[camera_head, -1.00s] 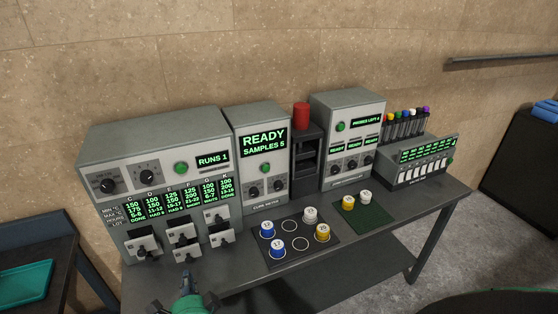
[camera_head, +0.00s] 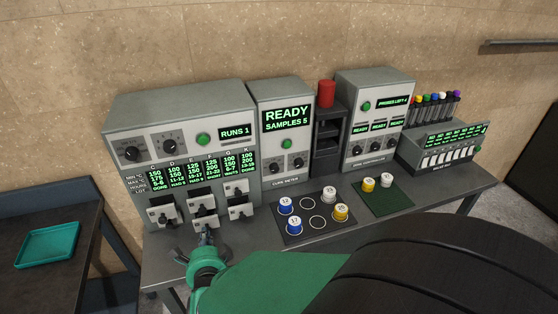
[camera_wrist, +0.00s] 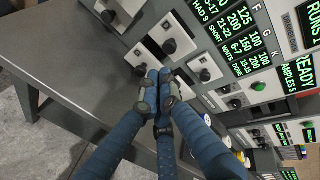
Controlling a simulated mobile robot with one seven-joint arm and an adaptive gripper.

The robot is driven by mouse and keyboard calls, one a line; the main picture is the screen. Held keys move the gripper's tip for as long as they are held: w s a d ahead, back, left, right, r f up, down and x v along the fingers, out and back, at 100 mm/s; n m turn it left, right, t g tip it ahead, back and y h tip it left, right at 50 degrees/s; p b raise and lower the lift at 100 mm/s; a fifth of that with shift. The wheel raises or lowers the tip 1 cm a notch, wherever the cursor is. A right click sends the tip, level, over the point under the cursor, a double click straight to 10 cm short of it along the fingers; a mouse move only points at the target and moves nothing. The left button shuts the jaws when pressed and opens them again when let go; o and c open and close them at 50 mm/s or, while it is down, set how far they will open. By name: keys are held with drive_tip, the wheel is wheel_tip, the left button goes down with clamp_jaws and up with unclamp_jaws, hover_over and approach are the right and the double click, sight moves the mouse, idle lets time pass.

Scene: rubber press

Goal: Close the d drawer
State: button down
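The grey oven (camera_head: 120,113) at the left of the bench has small pale drawers with black knobs under columns labelled C, D, E, F, G and K. The left pair of drawers (camera_head: 163,202) lies under C and D; which one is D is too small to read. The middle drawers (camera_head: 203,199) are right above my gripper (camera_head: 207,236). In the wrist view, my gripper's blue fingers (camera_wrist: 158,76) are together and appear shut and empty, near a middle drawer front (camera_wrist: 160,34). A left drawer (camera_wrist: 122,10) is past the tips. Contact cannot be told.
The right drawers (camera_head: 241,193) are beside the middle ones. A cure meter (camera_head: 262,92) and a black mat (camera_head: 281,236) with blue, white and yellow samples stand to the right. A teal tray (camera_head: 48,244) lies on a side table at left. The bench's front left strip is bare.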

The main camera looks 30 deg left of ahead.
sight(202, 212)
drive_tip(key=r+b+x, duration=0.1)
drive_tip(key=x, duration=0.6)
drive_tip(key=shift+w+a, duration=0.25)
drive_tip(key=shift+a, duration=0.05)
drive_tip(key=shift+w+a, duration=0.1)
drive_tip(key=w+a+b, duration=0.2)
drive_tip(key=w+a, duration=0.1)
drive_tip(key=shift+w+a+f+b, duration=0.1)
drive_tip(key=shift+f+b, duration=0.05)
drive_tip(key=shift+b, duration=0.25)
drive_tip(key=shift+w+a+r, duration=0.1)
drive_tip(key=shift+r, duration=0.15)
drive_tip(key=shift+s+d, duration=0.55)
drive_tip(key=shift+s, duration=0.05)
drive_tip(key=f+p+v, duration=0.1)
drive_tip(key=v, duration=1.1)
drive_tip(key=shift+s+d, duration=0.15)
drive_tip(key=shift+d, duration=0.2)
